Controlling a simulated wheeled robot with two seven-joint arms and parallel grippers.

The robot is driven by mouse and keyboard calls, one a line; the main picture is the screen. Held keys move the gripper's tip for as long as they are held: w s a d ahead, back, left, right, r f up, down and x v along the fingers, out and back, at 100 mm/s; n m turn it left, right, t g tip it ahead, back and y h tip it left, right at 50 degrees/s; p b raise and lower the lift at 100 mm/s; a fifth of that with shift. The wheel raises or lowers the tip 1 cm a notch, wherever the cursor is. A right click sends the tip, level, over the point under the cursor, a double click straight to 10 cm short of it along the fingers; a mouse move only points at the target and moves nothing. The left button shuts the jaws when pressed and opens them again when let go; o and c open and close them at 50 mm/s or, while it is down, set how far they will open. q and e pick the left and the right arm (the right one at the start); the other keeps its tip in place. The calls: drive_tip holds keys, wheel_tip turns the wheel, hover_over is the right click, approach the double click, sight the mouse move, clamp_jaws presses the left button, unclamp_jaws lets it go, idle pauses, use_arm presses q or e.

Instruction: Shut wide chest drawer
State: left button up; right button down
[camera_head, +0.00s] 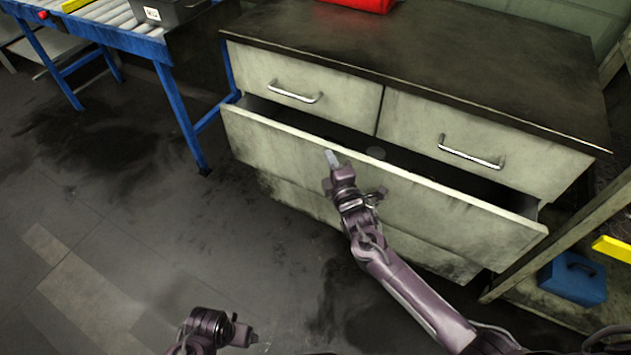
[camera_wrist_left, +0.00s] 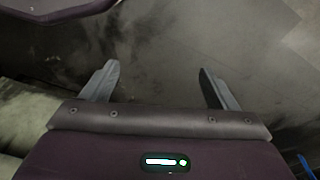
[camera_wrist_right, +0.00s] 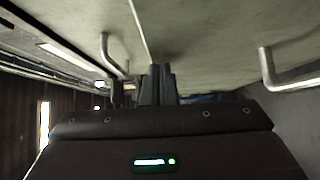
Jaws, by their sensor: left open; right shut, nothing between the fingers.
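The wide chest drawer (camera_head: 440,209) is pulled partly out below two smaller drawers, with a dark gap showing behind its front panel. The chest (camera_head: 470,60) has a dark top and pale fronts. My right gripper (camera_head: 331,157) is shut and empty at the upper edge of the wide drawer's front; I cannot tell whether it touches. In the right wrist view its fingers (camera_wrist_right: 157,85) are together, with metal handles above on both sides. My left gripper (camera_head: 250,338) is low at the bottom of the head view, away from the chest. In the left wrist view its fingers (camera_wrist_left: 160,90) are spread and empty over floor.
The two upper drawers, left (camera_head: 305,85) and right (camera_head: 480,145), are shut and have metal handles. A blue-legged roller conveyor (camera_head: 110,25) stands at upper left. A blue box (camera_head: 573,278) sits at right by a post. The floor at left (camera_head: 110,220) is clear.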

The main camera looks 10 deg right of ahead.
use_arm(q)
wheel_tip(320, 180, up, 9)
drive_tip(key=d+b, duration=0.1)
drive_tip(key=b, duration=0.2)
drive_tip(key=shift+s+d+r+m, duration=0.2)
drive_tip(key=shift+s+d+m, duration=0.1)
drive_tip(key=shift+d, duration=0.05)
use_arm(e)
drive_tip(key=w+d, duration=0.5)
drive_tip(key=w, duration=0.2)
drive_tip(key=shift+w+d+r, duration=0.2)
drive_tip(key=shift+w, duration=0.1)
